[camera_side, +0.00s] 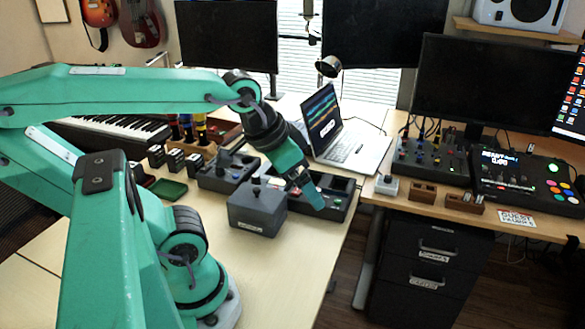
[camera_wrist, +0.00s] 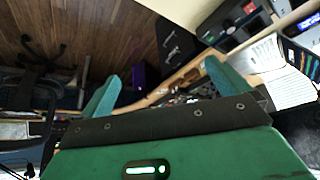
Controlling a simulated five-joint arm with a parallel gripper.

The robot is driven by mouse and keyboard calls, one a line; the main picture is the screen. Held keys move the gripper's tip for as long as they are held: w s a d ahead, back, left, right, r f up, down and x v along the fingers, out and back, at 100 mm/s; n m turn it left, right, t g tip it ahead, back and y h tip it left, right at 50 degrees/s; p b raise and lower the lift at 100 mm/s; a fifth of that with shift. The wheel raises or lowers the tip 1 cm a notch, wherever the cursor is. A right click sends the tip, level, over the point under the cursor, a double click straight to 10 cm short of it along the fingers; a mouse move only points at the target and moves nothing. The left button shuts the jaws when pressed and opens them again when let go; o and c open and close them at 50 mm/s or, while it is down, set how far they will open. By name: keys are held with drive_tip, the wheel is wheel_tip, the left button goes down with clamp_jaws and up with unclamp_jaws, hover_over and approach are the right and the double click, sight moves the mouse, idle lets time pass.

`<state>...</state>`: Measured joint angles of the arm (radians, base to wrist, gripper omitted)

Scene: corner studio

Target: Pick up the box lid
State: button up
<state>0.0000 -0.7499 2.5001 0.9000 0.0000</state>
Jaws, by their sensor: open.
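A dark grey box (camera_side: 255,217) stands on the light wooden table in the side view. Its flat lid (camera_side: 242,196) is on top, with a small dark knob in the middle. My gripper (camera_side: 312,196) is to the right of the box in that view, tilted downward and apart from the lid. In the wrist view, the two green fingers of my gripper (camera_wrist: 163,88) are spread wide with nothing between them. I cannot make out the box or its lid in the wrist view.
A black tray-like unit (camera_side: 337,202) lies behind my gripper. An open laptop (camera_side: 350,150) is farther back. The table in front of the box is clear.

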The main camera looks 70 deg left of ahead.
drive_tip(key=shift+a, duration=0.1)
drive_tip(key=m+g, duration=0.6)
drive_tip(key=m, duration=0.3)
approach(257, 189)
wheel_tip(257, 189, down, 5)
drive_tip(key=shift+s+f, duration=0.1)
drive_tip(key=shift+s, duration=0.05)
drive_tip(key=shift+f, duration=0.1)
drive_tip(key=shift+f, duration=1.2)
drive_tip(key=shift+s+f, duration=0.1)
drive_tip(key=shift+f, duration=2.5)
